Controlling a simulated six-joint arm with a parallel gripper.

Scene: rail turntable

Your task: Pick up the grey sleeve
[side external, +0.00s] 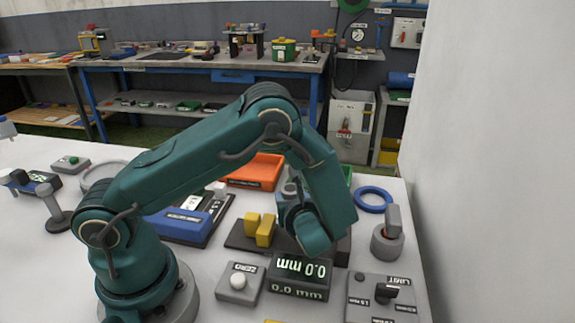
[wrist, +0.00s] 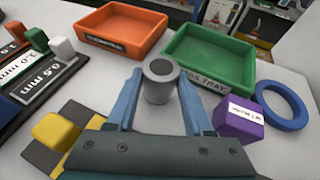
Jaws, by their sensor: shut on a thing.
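The grey sleeve (wrist: 160,69), a short hollow cylinder with a dark bore, stands between the two blue fingers of my gripper (wrist: 159,88) in the wrist view. The fingers are shut on its sides. The sleeve's lower part is partly hidden by my gripper, and I cannot tell whether it touches anything below. In the side external view my forearm and wrist hide most of the grip.
An orange tray (wrist: 121,46) and a green tray (wrist: 248,90) lie beyond the sleeve. A purple block (wrist: 238,118) and a blue ring (wrist: 297,122) are at right. Yellow blocks (side external: 259,229), a display box (side external: 299,276) and a limit panel (side external: 363,307) crowd my wrist.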

